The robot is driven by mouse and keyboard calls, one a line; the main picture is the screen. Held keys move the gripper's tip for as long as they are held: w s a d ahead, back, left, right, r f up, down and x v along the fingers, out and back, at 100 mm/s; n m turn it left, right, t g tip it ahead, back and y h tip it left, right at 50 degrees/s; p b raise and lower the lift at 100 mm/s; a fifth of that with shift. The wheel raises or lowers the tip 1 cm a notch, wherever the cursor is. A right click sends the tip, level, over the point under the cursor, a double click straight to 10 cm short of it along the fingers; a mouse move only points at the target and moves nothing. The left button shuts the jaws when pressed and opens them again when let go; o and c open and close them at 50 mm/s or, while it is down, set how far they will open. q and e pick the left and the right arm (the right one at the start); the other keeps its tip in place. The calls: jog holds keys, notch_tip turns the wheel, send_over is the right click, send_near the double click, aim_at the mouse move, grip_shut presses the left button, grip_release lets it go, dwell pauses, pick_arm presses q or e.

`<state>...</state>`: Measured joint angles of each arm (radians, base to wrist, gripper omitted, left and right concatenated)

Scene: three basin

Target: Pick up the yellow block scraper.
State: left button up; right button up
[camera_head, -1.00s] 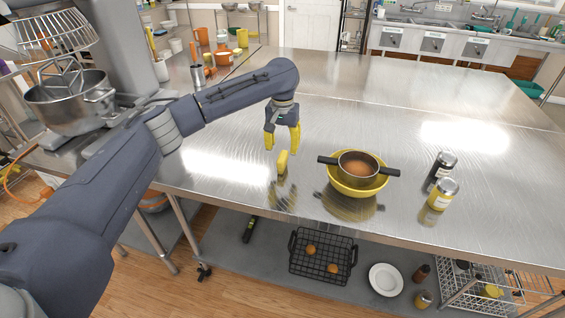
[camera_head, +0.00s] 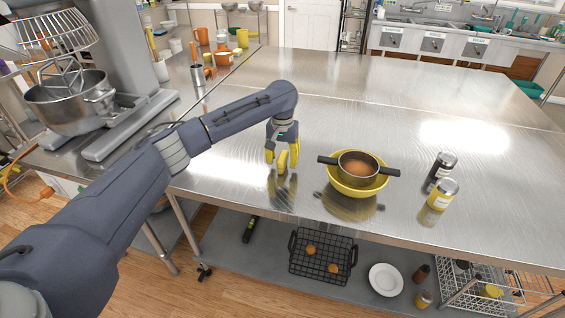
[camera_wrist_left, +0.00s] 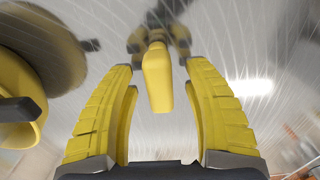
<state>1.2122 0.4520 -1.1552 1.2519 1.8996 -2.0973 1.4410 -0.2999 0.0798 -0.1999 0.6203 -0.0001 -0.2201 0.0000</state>
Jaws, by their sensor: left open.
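The yellow block scraper (camera_head: 282,161) stands on the steel table in the head view, partly hidden among the fingers of my left gripper (camera_head: 281,158). In the left wrist view the scraper (camera_wrist_left: 157,78) shows between the two yellow fingers of my left gripper (camera_wrist_left: 155,110), towards their tips. Free space shows on both sides of it, and the fingers are apart, so the gripper is open. My right gripper is not in these views.
A yellow bowl (camera_head: 357,189) with a dark two-handled pot (camera_head: 358,166) in it stands just right of the scraper. Two jars, one dark-lidded (camera_head: 444,163) and one yellow (camera_head: 440,194), stand further right. A mixer (camera_head: 75,100) stands at the left. The table behind is clear.

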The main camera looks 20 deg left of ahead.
aim_at(282, 155)
pick_arm(q)
jog(key=shift+c, duration=0.5)
grip_shut()
notch_tip(282, 155, up, 20)
dwell(0.6)
